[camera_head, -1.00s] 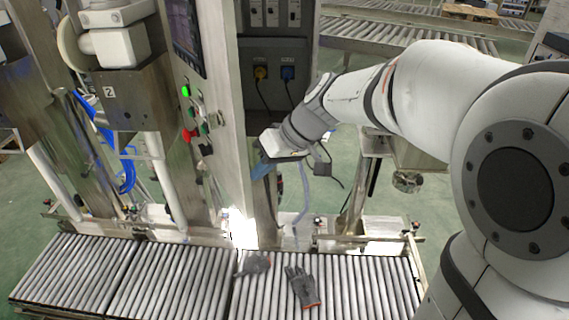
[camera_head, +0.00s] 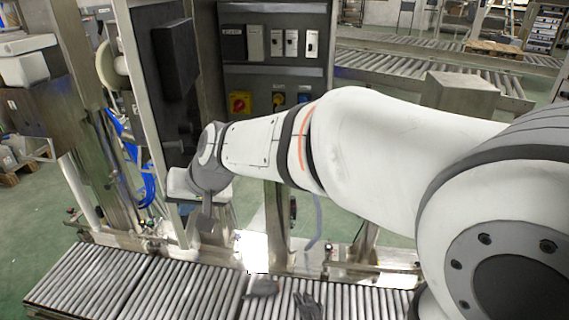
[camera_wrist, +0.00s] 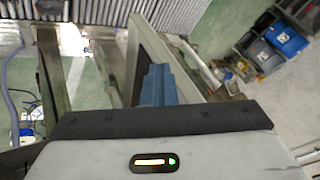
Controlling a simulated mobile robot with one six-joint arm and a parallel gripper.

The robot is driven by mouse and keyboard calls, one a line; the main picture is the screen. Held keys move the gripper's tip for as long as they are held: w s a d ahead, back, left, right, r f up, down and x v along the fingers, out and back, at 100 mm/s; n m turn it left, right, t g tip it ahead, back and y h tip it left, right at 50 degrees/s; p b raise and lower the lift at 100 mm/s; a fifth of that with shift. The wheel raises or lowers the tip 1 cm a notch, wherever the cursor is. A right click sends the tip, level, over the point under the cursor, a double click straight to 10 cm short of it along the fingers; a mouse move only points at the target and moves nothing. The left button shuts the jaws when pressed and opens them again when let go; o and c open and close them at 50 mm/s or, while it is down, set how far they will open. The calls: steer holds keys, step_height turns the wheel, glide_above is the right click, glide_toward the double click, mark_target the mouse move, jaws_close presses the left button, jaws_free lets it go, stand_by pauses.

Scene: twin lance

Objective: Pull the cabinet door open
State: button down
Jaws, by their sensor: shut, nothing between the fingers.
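The cabinet (camera_head: 262,76) stands open in the head view, with its switches and sockets inside showing. Its door (camera_head: 160,108) is swung out to the left, with its inner side and a dark box on it facing the opening. In the wrist view the door (camera_wrist: 133,58) is a pale frame edge with a dark panel, running up the middle. My gripper's blue fingers (camera_wrist: 157,84) are shut and empty, close beside the door's inner side. I cannot tell whether they touch it.
A roller conveyor (camera_head: 180,288) runs along the front below the cabinet, with dark gloves (camera_head: 307,305) on it. More conveyors (camera_head: 400,62) stand behind. Blue and dark bins (camera_wrist: 285,38) stand on the floor at upper right in the wrist view.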

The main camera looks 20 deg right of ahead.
steer(key=shift+d, duration=0.1)
stand_by(0.3)
steer(key=s+d+r+b, duration=0.3)
steer(key=s+d+r, duration=0.2)
steer(key=d+r, duration=0.3)
steer(key=s+d+f+g+h, duration=0.1)
steer(key=s+d+f+h, duration=0.1)
steer(key=s+d+f, duration=0.3)
steer(key=s+d+f+g+h, duration=0.1)
steer(key=s+d+f+h, duration=0.2)
steer(key=f, duration=0.9)
steer(key=s+d, duration=0.2)
steer(key=d, duration=0.2)
steer(key=shift+s+d+m, duration=0.3)
steer(key=shift+s+d, duration=0.1)
steer(key=c, duration=2.1)
jaws_free()
